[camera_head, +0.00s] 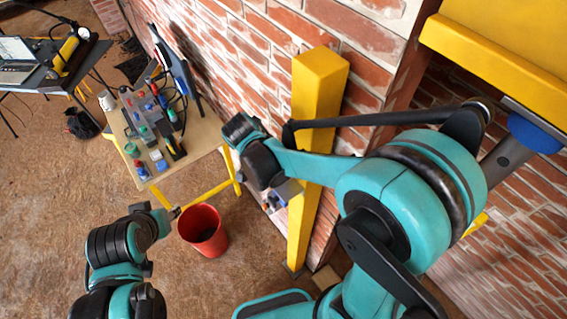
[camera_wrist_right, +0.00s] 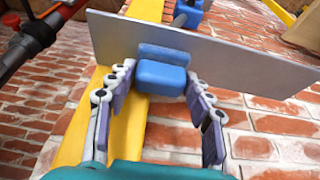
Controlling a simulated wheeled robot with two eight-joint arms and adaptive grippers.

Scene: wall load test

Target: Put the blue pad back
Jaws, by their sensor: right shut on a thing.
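A blue pad (camera_wrist_right: 162,77) shows in the right wrist view, lying against the face of a flat grey plate (camera_wrist_right: 240,62). My right gripper (camera_wrist_right: 161,72) has its fingertips on both sides of the pad and is shut on it. In the head view my right gripper (camera_head: 286,191) is beside the yellow post, largely hidden by its own wrist; the pad cannot be made out clearly there. My left gripper (camera_head: 172,213) is low at the left, close to the red bucket, and its finger opening cannot be made out.
A yellow post (camera_head: 316,110) stands by the brick wall, very near my right gripper. A table (camera_head: 205,138) with tools and small coloured items stands left of it. A red bucket (camera_head: 204,232) is on the floor. A yellow beam (camera_head: 495,50) overhangs at right, above a blue disc (camera_head: 535,134).

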